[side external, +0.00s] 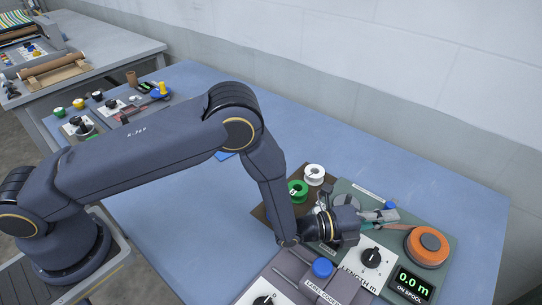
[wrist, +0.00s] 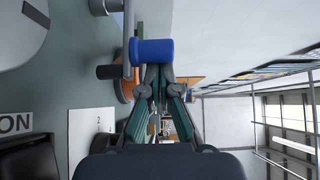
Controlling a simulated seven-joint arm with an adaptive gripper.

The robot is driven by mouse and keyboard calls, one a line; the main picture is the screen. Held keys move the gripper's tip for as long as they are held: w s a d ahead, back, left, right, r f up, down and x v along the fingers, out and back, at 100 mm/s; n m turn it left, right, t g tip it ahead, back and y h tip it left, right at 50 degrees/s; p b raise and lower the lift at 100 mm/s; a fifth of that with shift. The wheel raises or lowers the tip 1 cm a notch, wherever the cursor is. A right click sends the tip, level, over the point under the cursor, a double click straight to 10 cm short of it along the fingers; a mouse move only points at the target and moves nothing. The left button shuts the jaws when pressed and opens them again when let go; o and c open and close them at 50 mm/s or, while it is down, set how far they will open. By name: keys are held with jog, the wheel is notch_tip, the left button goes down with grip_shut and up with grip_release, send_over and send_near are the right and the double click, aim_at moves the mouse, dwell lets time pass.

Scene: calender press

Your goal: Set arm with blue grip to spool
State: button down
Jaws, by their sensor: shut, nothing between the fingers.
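The blue grip (side external: 390,206) is a small cylinder on the green machine panel (side external: 447,262), just beyond my gripper (side external: 386,216). In the wrist view the blue grip (wrist: 158,52) stands straight ahead of my fingertips (wrist: 157,74), joined to a grey metal arm (wrist: 128,45). My fingers are shut with nothing between them. The tips are at or very near the grip; I cannot tell whether they touch. The orange spool (side external: 428,246) lies to the right of my gripper, partly visible in the wrist view (wrist: 124,88). The arm's pointing direction is unclear.
A black dial (side external: 371,257) marked "LENGTH m" and a display (side external: 411,284) reading 0.0 m ON SPOOL sit near my gripper. A blue knob (side external: 322,267) is on the label unit. Green (side external: 297,190) and white (side external: 314,174) spools stand behind. The blue table's far right is clear.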

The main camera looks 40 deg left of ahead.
jog(key=shift+a, duration=0.2)
jog(key=a+m+g+h, duration=0.1)
jog(key=g, duration=0.1)
jog(key=a+m+g+h, duration=0.1)
jog(key=m+g+h, duration=0.1)
jog(key=w+a+m+g+h, duration=0.1)
jog(key=m+g, duration=0.1)
jog(key=shift+a+h, duration=0.2)
jog(key=shift+h, duration=0.1)
jog(key=shift+w+a, duration=0.35)
jog(key=shift+a, duration=0.4)
jog(key=shift+w+a, duration=0.2)
jog(key=shift+a, duration=0.1)
jog(key=shift+g, duration=0.3)
jog(key=w+v, duration=0.1)
jog(key=v, duration=0.5)
jog(key=w+v, duration=0.1)
jog(key=v, duration=0.5)
jog(key=a+v, duration=0.1)
jog(key=v, duration=0.6)
jog(key=shift+w+a, duration=0.1)
jog(key=shift+w, duration=0.3)
